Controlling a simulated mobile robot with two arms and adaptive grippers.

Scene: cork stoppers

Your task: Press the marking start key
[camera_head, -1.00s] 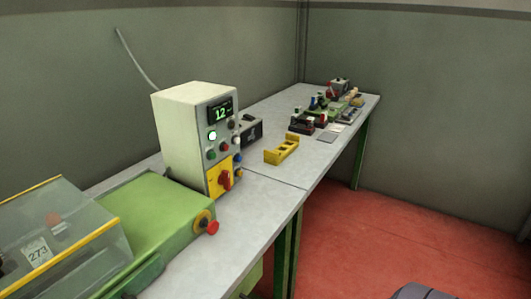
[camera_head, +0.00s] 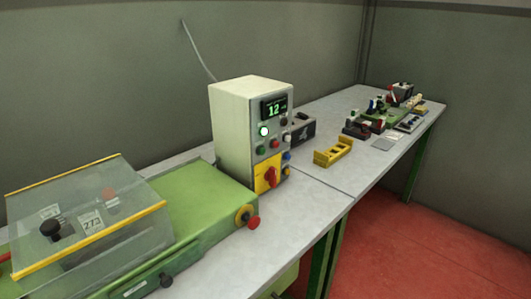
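A pale control box (camera_head: 234,132) stands on the grey bench behind a green machine. Its front panel has a small display (camera_head: 274,108) with a green "12". Below the display are a lit white-green button (camera_head: 264,131), a green button (camera_head: 261,149), a red button (camera_head: 275,144) and several others at the right edge. A red rotary switch (camera_head: 271,176) sits on a yellow plate below. I cannot read any labels, so I cannot tell which one is the marking start key. Neither of my grippers is in view.
The green machine (camera_head: 205,205) has a clear yellow-edged cover (camera_head: 130,215) and a red mushroom button (camera_head: 253,223). A yellow holder (camera_head: 333,151) and a dark box marked 4 (camera_head: 302,131) lie beyond the control box. Several small tools crowd the bench's far end. Red floor (camera_head: 400,250) is open at right.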

